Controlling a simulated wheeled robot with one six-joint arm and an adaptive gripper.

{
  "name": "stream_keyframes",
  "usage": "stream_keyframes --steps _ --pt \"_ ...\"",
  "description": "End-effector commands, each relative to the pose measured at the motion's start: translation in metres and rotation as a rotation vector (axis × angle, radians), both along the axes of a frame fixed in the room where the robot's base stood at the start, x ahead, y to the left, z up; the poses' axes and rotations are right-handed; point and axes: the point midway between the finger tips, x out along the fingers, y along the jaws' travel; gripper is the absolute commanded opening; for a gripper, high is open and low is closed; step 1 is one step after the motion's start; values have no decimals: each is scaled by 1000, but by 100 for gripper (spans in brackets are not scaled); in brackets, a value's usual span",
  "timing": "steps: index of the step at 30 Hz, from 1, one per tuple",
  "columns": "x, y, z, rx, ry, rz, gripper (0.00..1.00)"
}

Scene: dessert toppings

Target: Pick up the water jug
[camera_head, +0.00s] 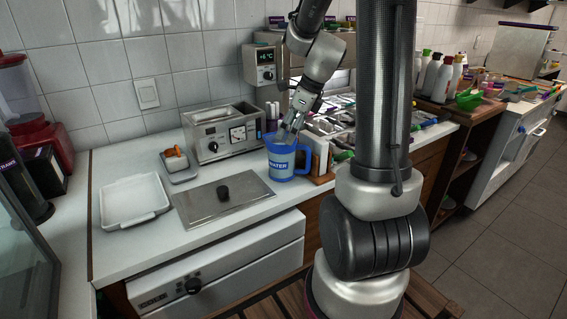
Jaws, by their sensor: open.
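The water jug (281,165) is a blue jug with a pale label reading "WATER". It stands upright on the white counter in the head view, with its handle on the right side. My gripper (289,131) is open and reaches down from above right to the top of the jug, at its rim. The fingertips overlap the jug's opening in the picture; I cannot tell whether they touch it.
A steel appliance (223,133) stands behind the jug to the left. A metal lid (223,199) and a white tray (134,203) lie left on the counter (112,251). A napkin holder (318,156) stands close to the jug's right. Bottles (440,78) stand farther right.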

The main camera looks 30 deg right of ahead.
Motion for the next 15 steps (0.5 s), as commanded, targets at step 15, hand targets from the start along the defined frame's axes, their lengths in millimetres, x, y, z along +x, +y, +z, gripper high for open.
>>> stream_keyframes --steps 15 --pt "18 13 -56 15 17 -44 88"
